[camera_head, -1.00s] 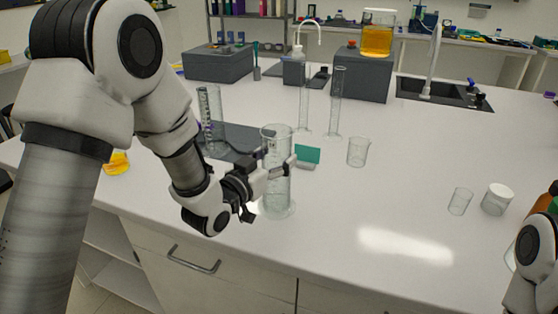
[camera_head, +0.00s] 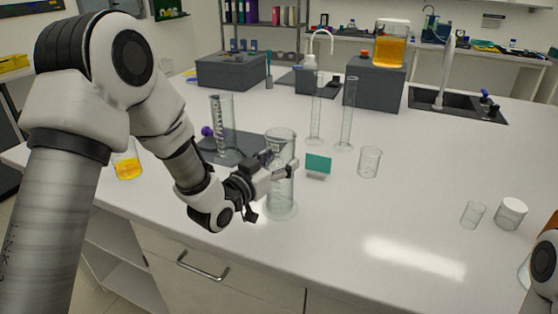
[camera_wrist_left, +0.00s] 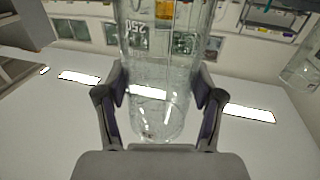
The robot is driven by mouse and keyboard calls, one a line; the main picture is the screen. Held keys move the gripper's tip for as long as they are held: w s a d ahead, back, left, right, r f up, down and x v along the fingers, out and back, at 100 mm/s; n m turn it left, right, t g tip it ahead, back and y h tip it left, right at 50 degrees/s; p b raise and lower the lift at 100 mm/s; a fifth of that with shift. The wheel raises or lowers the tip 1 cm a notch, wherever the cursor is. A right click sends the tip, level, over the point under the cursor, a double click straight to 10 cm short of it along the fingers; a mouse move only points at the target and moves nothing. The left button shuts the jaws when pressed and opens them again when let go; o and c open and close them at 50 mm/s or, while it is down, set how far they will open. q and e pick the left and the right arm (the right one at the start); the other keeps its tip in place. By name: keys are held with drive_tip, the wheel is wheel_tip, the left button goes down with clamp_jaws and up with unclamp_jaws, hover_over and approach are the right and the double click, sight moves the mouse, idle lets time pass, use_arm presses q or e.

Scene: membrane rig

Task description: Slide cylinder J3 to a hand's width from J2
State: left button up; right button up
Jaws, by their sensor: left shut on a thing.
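A large clear graduated cylinder (camera_head: 281,188) stands upright near the front edge of the bench. My left gripper (camera_head: 279,170) is shut around its side; the left wrist view shows the cylinder (camera_wrist_left: 155,85) between both fingers. Another clear cylinder (camera_head: 222,120) stands behind it to the left, by a dark mat. Two slim cylinders, the left one (camera_head: 317,115) and the right one (camera_head: 347,115), stand farther back. I cannot read J2 or J3 on any of them. My right gripper is outside the frames; only part of that arm shows at lower right.
A teal card (camera_head: 318,164) stands just right of the held cylinder, with a beaker (camera_head: 369,162) beyond. A dark mat (camera_head: 250,147) lies behind. A flask of orange liquid (camera_head: 127,166) is at left. A small beaker (camera_head: 472,214) and white jar (camera_head: 511,212) are right; bench between is clear.

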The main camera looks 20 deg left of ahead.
use_arm(q)
drive_tip(key=shift+w+a+p, duration=0.2)
drive_tip(key=shift+w+a, duration=0.75)
drive_tip(key=shift+a, duration=0.2)
drive_tip(key=shift+w+a+p, duration=0.15)
drive_tip(key=shift+w+a, duration=0.75)
drive_tip(key=shift+a, duration=0.35)
drive_tip(key=shift+w+a, duration=0.95)
drive_tip(key=shift+a, duration=0.2)
drive_tip(key=shift+w+a, duration=0.9)
drive_tip(key=shift+a, duration=0.3)
drive_tip(key=shift+w+a+p, duration=0.3)
drive_tip(key=shift+w+a, duration=0.55)
drive_tip(key=shift+a, duration=0.15)
drive_tip(key=o, duration=1.5)
